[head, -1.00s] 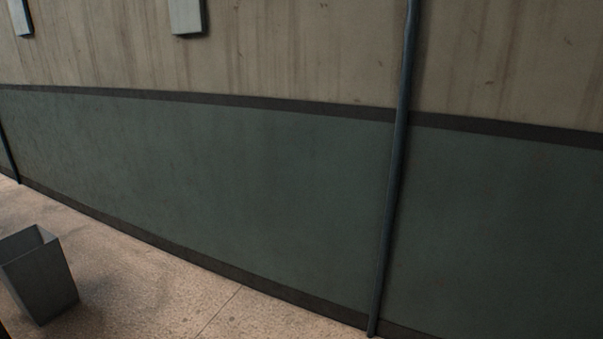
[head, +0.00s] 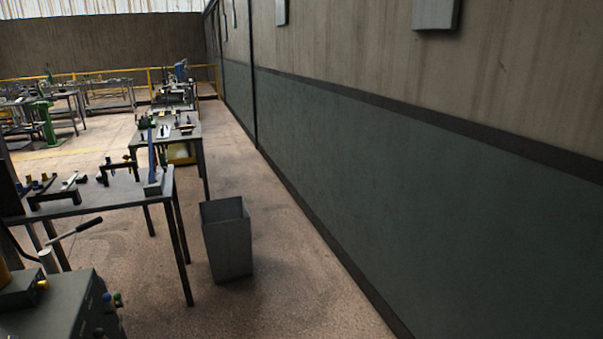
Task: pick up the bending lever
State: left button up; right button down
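I cannot tell for sure which thing is the bending lever. A long blue-grey bar (head: 151,158) stands upright on a block at the right end of the near worktable (head: 110,197). A metal rod with a black grip (head: 89,224) slants up from a light post at the lower left, in front of that table. Neither of my grippers shows in the head view.
An open grey bin (head: 228,245) stands on the floor right of the near table. A dark green cabinet (head: 55,310) fills the lower left corner. More worktables (head: 186,130) and a yellow railing (head: 110,74) lie behind. Floor between bin and right wall (head: 480,220) is clear.

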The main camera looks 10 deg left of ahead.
aim_at(152, 175)
jog(key=i+j+u, duration=0.2)
jog(key=i+u, duration=0.55)
jog(key=i, duration=0.2)
jog(key=i+u, duration=0.4)
jog(key=i, duration=1.7)
